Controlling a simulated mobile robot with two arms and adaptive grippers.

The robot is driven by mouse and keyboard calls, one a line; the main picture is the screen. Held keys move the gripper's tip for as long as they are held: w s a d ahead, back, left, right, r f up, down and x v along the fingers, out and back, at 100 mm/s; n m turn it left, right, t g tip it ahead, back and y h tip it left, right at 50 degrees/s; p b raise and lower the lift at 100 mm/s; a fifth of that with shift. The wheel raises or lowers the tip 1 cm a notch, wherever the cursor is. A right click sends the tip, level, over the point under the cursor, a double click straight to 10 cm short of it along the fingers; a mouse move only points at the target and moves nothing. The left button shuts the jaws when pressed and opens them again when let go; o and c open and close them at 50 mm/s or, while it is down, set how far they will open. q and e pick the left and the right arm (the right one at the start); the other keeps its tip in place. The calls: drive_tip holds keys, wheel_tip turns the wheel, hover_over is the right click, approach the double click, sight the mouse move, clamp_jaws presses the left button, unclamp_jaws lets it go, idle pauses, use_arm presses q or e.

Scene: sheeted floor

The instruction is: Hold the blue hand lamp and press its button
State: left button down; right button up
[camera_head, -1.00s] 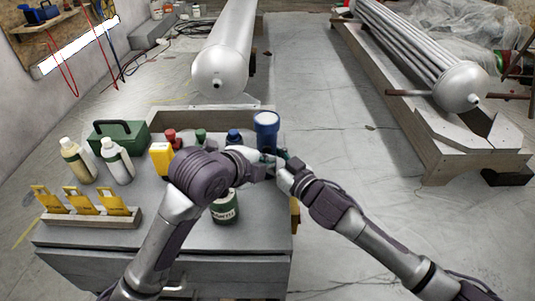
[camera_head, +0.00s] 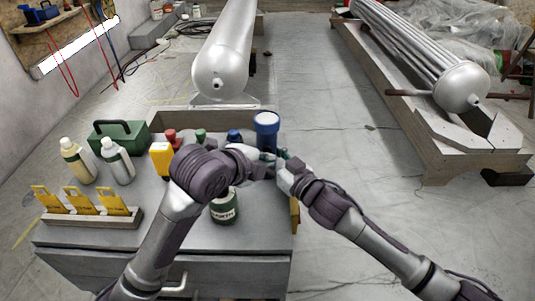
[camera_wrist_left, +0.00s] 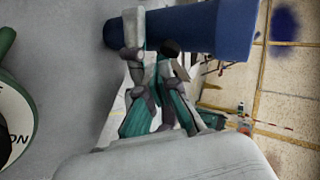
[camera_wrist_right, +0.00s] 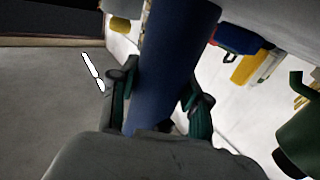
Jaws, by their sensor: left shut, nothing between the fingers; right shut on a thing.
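The blue hand lamp (camera_head: 266,125) stands upright, its pale round face up, near the right edge of the grey workbench in the head view. My right gripper (camera_wrist_right: 160,98) is shut around the lamp's blue body (camera_wrist_right: 175,55). My left gripper (camera_wrist_left: 155,58) is shut and empty, with its fingertips against or very near the lamp's side (camera_wrist_left: 195,28) in the left wrist view. In the head view the left gripper (camera_head: 268,157) is close beside the right one (camera_head: 284,157). I cannot see the button; the fingers may cover it.
On the workbench (camera_head: 170,232) are a green case (camera_head: 120,138), two bottles (camera_head: 117,160), a rack of yellow items (camera_head: 90,205), a yellow box (camera_head: 161,159) and a dark green can (camera_head: 225,207) below my left arm. Open floor (camera_head: 345,130) lies to the right.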

use_arm(q)
drive_tip(key=shift+w, duration=0.15)
idle(0.4)
drive_tip(key=shift+w, duration=0.4)
idle(0.4)
drive_tip(key=shift+s, duration=0.55)
drive_tip(key=s, duration=0.6)
idle(0.3)
